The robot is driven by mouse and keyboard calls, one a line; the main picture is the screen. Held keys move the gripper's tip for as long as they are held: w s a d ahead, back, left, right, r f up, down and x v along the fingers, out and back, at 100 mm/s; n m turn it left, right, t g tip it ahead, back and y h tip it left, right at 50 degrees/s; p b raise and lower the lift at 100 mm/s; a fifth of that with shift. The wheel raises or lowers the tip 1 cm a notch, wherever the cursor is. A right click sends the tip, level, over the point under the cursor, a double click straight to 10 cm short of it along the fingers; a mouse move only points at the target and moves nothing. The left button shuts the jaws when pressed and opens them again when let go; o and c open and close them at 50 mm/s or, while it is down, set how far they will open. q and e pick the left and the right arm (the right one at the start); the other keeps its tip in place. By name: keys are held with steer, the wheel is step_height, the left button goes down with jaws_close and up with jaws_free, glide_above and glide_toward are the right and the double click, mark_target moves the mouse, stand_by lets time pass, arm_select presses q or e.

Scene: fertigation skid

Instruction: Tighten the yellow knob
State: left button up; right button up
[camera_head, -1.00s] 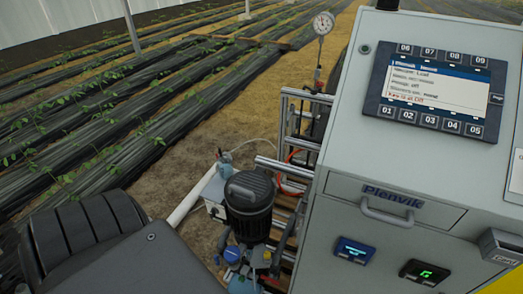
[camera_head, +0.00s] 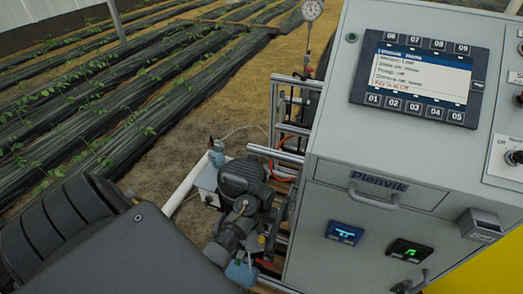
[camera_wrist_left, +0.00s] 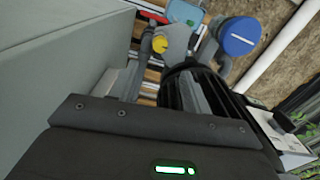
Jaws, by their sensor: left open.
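The yellow knob (camera_wrist_left: 160,43) is small and round and sits on grey fittings in the upper middle of the left wrist view. The knob lies beyond the fingertips, and nothing is between the fingers that I can make out. My right gripper is not in view.
A grey cabinet (camera_head: 330,160) with a screen stands right of the arm, close to the left gripper. A black ribbed motor (camera_wrist_left: 190,90), a blue round cap (camera_wrist_left: 240,36) and a white pipe (camera_wrist_left: 272,45) crowd the work area. Metal rails (camera_head: 275,153) lie beside the cabinet.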

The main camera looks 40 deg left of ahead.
mark_target(261, 238)
arm_select(q)
step_height(261, 238, down, 11)
steer(key=shift+b, duration=0.65)
steer(key=c, duration=1)
